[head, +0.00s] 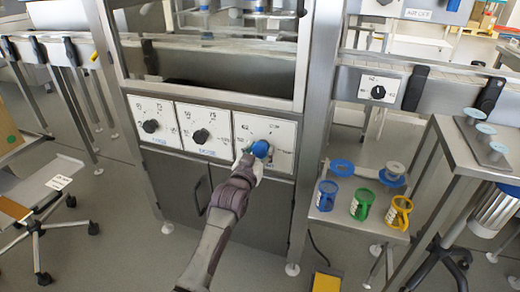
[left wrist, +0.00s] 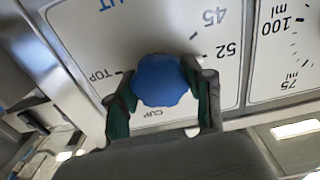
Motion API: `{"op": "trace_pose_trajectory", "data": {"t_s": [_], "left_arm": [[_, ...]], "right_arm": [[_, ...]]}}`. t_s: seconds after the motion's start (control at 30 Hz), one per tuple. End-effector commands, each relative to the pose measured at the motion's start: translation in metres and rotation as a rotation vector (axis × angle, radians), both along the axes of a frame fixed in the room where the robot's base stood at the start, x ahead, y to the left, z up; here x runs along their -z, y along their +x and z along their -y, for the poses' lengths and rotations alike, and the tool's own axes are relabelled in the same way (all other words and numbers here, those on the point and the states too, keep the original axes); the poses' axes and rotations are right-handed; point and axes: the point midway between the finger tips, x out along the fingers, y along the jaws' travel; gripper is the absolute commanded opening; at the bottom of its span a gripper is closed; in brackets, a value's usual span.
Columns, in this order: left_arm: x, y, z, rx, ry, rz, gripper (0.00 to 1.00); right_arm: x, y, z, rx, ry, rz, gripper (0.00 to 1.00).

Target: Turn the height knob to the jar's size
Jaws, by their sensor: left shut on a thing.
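A blue knob (head: 260,149) sits on the rightmost white dial plate (head: 282,131) of the machine front. It also shows in the left wrist view (left wrist: 160,80), with the marks TOP, CUP, 52 and 45 around it. My left gripper (head: 251,158) is shut on this knob, with one green-lined finger on each side in the left wrist view (left wrist: 161,104). I cannot tell which mark the knob points at. My right gripper is not in view. I cannot clearly make out a jar; the machine's window area is cut off at the top.
Two black knobs, one (head: 151,126) at the left and one (head: 201,136) in the middle, sit on neighbouring plates. A side table at the right holds a blue cup (head: 327,195), a green cup (head: 361,204) and a yellow cup (head: 398,212). A steel post (head: 316,125) stands just right of the dials.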

Motion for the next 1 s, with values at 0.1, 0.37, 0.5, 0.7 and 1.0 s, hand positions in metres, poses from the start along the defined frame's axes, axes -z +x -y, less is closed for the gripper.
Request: {"op": "trace_pose_trajectory", "data": {"t_s": [0.1, 0.37, 0.5, 0.7, 1.0], "left_arm": [[0.002, 0.000, 0.000, 0.000, -0.002, -0.004, 0.17], [0.002, 0.000, 0.000, 0.000, 0.000, -0.003, 0.57], [0.001, 0.000, 0.000, 0.000, 0.000, -0.002, 0.78], [0.001, 0.000, 0.000, 0.000, 0.000, -0.001, 0.78], [0.002, -0.017, -0.004, 0.000, 0.000, -0.001, 0.78]], "right_arm": [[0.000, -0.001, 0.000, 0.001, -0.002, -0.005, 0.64], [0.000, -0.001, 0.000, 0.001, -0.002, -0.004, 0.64], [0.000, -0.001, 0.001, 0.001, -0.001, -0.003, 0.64], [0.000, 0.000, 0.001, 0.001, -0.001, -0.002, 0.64], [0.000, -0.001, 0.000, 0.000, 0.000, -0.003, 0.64]]}}
